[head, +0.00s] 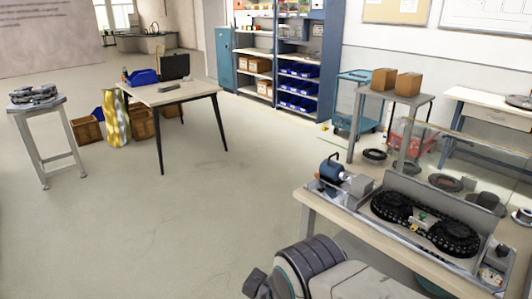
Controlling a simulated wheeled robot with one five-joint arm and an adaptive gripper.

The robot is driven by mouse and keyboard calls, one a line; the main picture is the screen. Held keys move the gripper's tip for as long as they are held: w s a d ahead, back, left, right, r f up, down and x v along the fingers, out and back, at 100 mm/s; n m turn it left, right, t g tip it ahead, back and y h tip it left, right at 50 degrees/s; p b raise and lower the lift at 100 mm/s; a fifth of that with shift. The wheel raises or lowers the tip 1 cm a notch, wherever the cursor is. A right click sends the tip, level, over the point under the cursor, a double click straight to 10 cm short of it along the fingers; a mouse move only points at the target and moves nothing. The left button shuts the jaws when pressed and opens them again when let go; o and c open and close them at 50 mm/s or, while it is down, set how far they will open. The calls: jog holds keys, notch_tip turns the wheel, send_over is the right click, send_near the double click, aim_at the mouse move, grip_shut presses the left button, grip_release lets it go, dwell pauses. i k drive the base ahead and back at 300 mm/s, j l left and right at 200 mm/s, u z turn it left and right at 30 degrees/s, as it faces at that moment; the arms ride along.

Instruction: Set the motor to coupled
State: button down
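The motor (334,170) is a small dark blue cylinder with a pale end face and a dark handle-like loop above it. It sits at the left end of the ring-track unit on the bench at the right. A grey block (358,186) stands just right of it; whether the two are coupled is too small to tell. The ring track (452,238) is a black oval of links on a grey bed. Grey and dark parts of my arm show at the bottom centre, close to the bench's front left side. No gripper fingertips can be made out.
A clear panel (455,160) stands behind the track. A table (190,92) with a dark case (174,66) stands at left centre, and a stool (38,104) with metal parts at far left. Shelves (290,65) line the back. The floor between (190,220) is clear.

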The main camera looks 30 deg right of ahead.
aim_at(331, 172)
jog(key=i, duration=1.85)
jog(key=i+j+z, duration=0.2)
jog(key=i+z, duration=0.3)
jog(key=i, duration=0.25)
jog(key=i+j+z, duration=0.5)
jog(key=i, duration=0.15)
jog(key=i+j+z, duration=0.5)
jog(key=i+j, duration=0.1)
jog(key=j, duration=0.1)
